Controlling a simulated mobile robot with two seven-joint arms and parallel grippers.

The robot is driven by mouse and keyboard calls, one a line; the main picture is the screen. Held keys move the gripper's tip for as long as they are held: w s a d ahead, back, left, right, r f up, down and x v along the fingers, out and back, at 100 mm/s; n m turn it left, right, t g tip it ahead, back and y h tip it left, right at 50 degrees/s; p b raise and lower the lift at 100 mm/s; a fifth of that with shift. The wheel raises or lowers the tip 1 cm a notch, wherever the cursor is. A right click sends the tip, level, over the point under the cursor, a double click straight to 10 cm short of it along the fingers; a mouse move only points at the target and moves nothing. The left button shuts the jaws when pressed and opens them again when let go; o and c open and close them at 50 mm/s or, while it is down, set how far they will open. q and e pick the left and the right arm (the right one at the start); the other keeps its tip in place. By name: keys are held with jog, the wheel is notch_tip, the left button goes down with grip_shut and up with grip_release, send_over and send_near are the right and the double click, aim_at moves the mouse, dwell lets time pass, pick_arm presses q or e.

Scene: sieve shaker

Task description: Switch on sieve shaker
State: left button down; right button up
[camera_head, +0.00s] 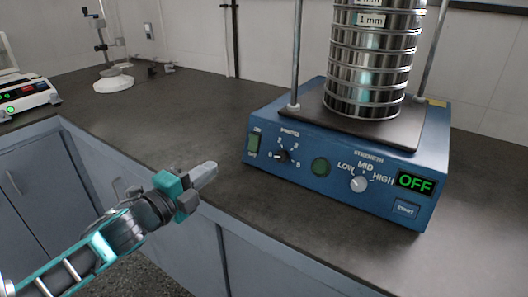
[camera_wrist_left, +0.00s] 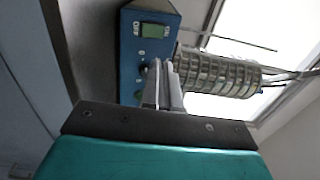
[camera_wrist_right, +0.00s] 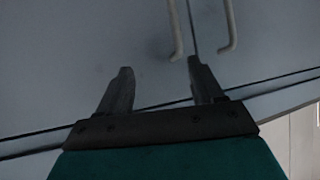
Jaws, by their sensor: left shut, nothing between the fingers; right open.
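The blue sieve shaker (camera_head: 330,186) stands on the dark bench with a stack of steel sieves (camera_head: 370,60) on its plate. My right gripper (camera_wrist_right: 160,85) is open and empty.
A scale (camera_head: 25,95) with a lit display sits at the far left. A stand with a white round base (camera_head: 113,84) is at the back left. The bench top (camera_head: 160,115) left of the shaker is clear. Cabinet doors (camera_wrist_right: 70,60) with handles fill the right wrist view.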

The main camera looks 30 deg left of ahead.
aim_at(253, 137)
pick_arm(q)
jog(key=shift+r, duration=0.1)
jog(key=shift+w, duration=0.1)
jog(key=w, duration=0.4)
jog(key=w+b, duration=0.1)
jog(key=w, duration=0.4)
jog(key=w+d, duration=0.1)
jog(key=w, duration=0.3)
jog(key=shift+w+b, duration=0.35)
jog(key=shift+b, duration=0.05)
jog(key=shift+r, duration=0.1)
jog(key=shift+w+r+p, duration=0.2)
jog(key=shift+r+p, duration=0.2)
jog(key=shift+p, duration=0.75)
jog(key=shift+f+b, duration=0.4)
jog(key=shift+b, duration=0.05)
